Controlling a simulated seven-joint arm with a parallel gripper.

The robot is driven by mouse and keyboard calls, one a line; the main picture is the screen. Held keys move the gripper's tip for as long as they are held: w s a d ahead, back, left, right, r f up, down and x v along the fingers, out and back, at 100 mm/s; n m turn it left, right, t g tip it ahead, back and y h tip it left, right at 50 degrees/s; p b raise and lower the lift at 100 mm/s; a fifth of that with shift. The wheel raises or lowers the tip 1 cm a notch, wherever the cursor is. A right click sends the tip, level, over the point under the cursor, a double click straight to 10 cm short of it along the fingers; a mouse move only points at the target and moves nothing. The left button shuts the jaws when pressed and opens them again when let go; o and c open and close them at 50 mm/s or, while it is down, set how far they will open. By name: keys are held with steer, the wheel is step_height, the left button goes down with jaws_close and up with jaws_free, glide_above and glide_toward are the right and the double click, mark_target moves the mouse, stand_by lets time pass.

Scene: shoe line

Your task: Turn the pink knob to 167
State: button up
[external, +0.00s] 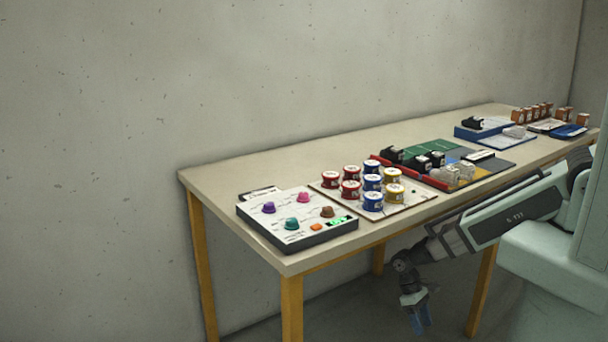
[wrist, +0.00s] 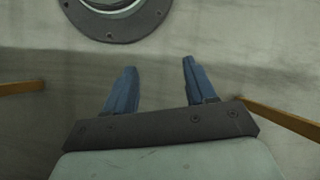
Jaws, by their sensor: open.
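The pink knob (external: 303,197) stands at the back right of a white-topped control panel (external: 272,225) on the table's near left end. A purple knob (external: 269,208), a teal knob (external: 291,223) and a brown knob (external: 327,211) share the panel. A small green lit display (external: 338,221) is at its right; its digits are too small to read. My gripper (external: 418,316) hangs below table height in front of the table, well apart from the panel. In the wrist view its two blue fingers (wrist: 158,75) are apart with nothing between them. The knobs are not in the wrist view.
An orange button (external: 316,227) is beside the display. Several red, blue and yellow cans stand on a board (external: 412,200) right of the panel. The table's front edge lies between my gripper and the panel.

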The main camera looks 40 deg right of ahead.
steer(key=s+a+r+n, duration=0.1)
steer(key=s+a+r, duration=0.1)
steer(key=a, duration=0.7)
steer(key=s+a+r+n, duration=0.2)
steer(key=a+r, duration=0.1)
steer(key=a, duration=0.5)
steer(key=s+a+r+n, duration=0.1)
steer(key=s+a+r, duration=0.1)
steer(key=a, duration=0.7)
steer(key=s+a+r+n+g+h, duration=0.1)
steer(key=s+a+r+n, duration=0.1)
steer(key=s+a+r, duration=0.7)
steer(key=s+a+r+n, duration=0.2)
steer(key=s+a+r, duration=0.5)
steer(key=s+a, duration=0.4)
steer(key=w+a+r+m+t+y, duration=0.1)
steer(key=w+r+m, duration=0.1)
steer(key=w+r, duration=0.3)
steer(key=w+a+r+m+t, duration=0.1)
steer(key=w+a+r, duration=0.15)
steer(key=w, duration=0.45)
step_height(320, 180, up, 26)
steer(key=m+t, duration=0.5)
steer(key=m, duration=0.9)
glide_above(303, 193)
step_height(303, 193, down, 13)
steer(key=shift+s+f, duration=0.1)
steer(key=shift+s, duration=0.05)
